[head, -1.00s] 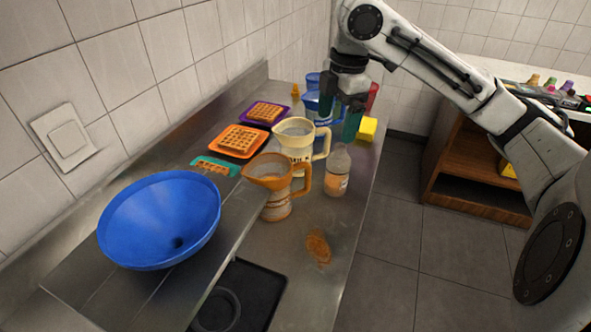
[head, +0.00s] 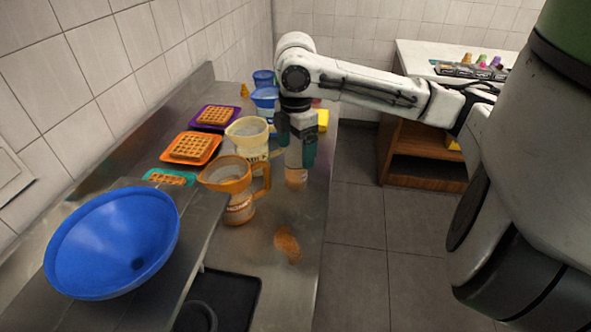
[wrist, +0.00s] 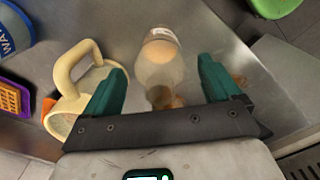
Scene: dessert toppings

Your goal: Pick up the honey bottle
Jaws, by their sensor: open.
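A clear bottle with an orange-tan label (head: 296,175), which I take for the honey bottle, stands upright near the counter's right edge. Its label is too small to read. My gripper (head: 296,151) points down over it with its green fingers open, one on each side of the bottle's upper part. The upper part is partly hidden by the fingers in the head view. In the wrist view the bottle (wrist: 159,70) shows between the open fingertips (wrist: 162,78), with gaps on both sides. It is not gripped.
A cream jug (head: 247,133) and an orange jug (head: 228,178) stand close left of the bottle. A brown flat item (head: 287,243) lies in front. A large blue bowl (head: 112,240) sits at front left. Waffles on orange (head: 205,158) and purple (head: 228,122) plates lie behind. Floor lies to the right.

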